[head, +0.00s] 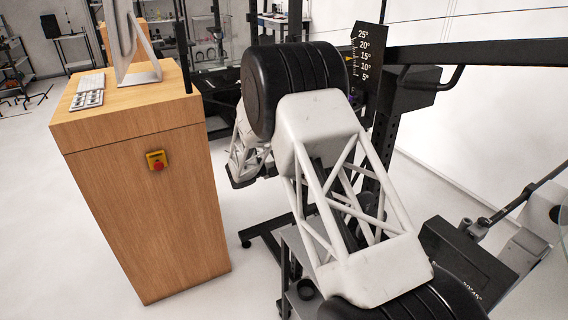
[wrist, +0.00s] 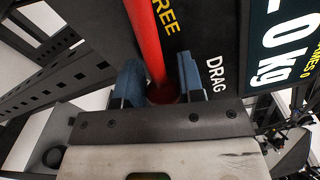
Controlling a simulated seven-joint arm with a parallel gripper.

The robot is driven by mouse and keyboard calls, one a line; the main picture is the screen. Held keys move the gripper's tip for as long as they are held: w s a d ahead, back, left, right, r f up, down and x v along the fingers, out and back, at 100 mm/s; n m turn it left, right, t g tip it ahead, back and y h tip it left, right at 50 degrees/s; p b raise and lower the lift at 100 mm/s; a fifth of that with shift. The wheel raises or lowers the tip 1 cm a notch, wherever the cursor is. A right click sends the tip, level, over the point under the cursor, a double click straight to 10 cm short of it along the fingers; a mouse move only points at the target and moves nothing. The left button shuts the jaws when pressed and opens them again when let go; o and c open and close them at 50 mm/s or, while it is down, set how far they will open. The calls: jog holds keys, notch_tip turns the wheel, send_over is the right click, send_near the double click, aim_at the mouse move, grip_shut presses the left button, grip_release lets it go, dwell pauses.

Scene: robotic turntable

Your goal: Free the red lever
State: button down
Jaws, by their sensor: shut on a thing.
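The red lever (wrist: 146,35) is a long red bar running from the top of the wrist view down between my fingers. My gripper (wrist: 160,84) has its two blue-grey fingers on either side of the lever's lower end and is shut on it. A dark panel behind the lever carries the yellow word FREE (wrist: 163,14) to its right and the white word DRAG (wrist: 215,75) farther right. The lever and my gripper do not show in the head view, where my arm covers the middle.
A wooden cabinet (head: 150,215) stands left, with a monitor, keyboard and red stop button (head: 157,160). A black angle plate (head: 365,58) and dark beam (head: 470,52) are behind my arm. A "0 kg" sign (wrist: 285,60) is at right in the wrist view.

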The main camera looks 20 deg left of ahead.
jog(key=shift+r, duration=0.15)
jog(key=c, duration=0.8)
grip_release()
jog(key=shift+o, duration=0.2)
jog(key=shift+a, duration=0.1)
jog(key=v, duration=0.7)
jog(key=shift+s+a, duration=0.25)
jog(key=shift+s, duration=0.05)
